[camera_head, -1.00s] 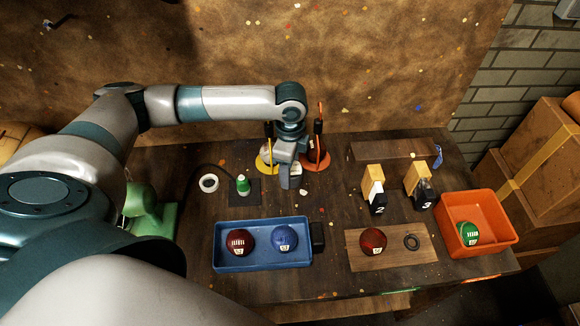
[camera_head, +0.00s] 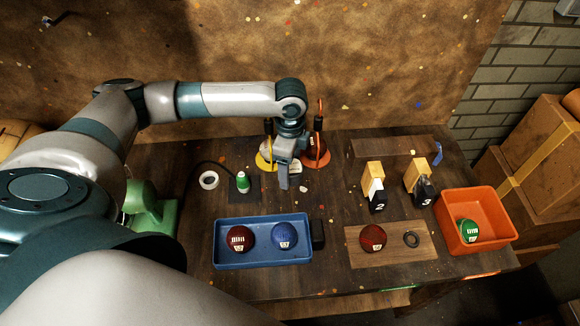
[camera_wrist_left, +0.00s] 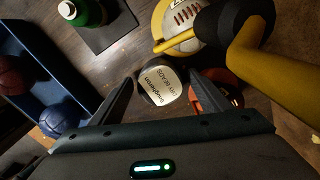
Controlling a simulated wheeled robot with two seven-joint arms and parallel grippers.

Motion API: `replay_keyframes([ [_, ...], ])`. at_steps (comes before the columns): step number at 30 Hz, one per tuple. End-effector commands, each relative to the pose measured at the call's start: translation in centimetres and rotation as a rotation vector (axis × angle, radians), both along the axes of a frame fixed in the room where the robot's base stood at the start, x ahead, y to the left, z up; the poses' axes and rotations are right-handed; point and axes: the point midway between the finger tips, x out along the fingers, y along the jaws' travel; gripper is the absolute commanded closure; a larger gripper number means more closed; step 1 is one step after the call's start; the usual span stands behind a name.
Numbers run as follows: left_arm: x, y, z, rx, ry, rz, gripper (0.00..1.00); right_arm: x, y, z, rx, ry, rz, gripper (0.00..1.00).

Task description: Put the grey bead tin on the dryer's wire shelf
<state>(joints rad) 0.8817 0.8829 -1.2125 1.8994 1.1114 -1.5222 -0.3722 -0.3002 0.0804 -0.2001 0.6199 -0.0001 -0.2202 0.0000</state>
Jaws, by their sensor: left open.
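The grey bead tin (camera_wrist_left: 159,85) shows its round white, lettered top between the fingertips of my left gripper (camera_wrist_left: 160,78) in the left wrist view. The fingers stand apart, one on each side of it, with gaps. In the head view, my left gripper (camera_head: 284,184) points down over the back middle of the table, and a pale top (camera_head: 295,167) that looks like the tin's shows just beside it, partly hidden. I cannot make out the dryer's wire shelf; a green device (camera_head: 150,208) at the left is partly covered by my arm. My right gripper is not in view.
Yellow (camera_head: 263,163) and orange (camera_head: 318,160) stands flank the gripper closely. A green bottle (camera_head: 242,182) stands to the left. In front are a blue tray (camera_head: 262,262) with two balls and a wooden board (camera_head: 400,256). An orange bin (camera_head: 500,225) is at the right.

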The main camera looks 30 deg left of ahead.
Motion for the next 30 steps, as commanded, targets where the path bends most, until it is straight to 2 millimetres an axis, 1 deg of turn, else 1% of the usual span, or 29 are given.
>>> replay_keyframes([
  [5,0.1,0.0,1.7,-0.001,-0.003,-0.001,0.29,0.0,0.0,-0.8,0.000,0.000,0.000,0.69],
  [8,0.2,0.0,3.2,-0.001,-0.004,-0.001,0.29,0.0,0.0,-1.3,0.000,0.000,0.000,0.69],
  [15,0.1,0.0,7.6,-0.001,-0.004,-0.001,0.29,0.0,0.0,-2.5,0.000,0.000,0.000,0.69],
  [21,0.1,0.0,10.4,0.000,-0.002,0.000,0.29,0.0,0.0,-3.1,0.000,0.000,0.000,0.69],
  [25,0.1,0.0,11.4,-0.001,-0.001,0.000,0.29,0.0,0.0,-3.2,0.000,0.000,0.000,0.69],
  [30,0.0,0.0,11.7,0.000,0.001,0.000,0.29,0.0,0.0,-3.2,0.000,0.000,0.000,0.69],
])
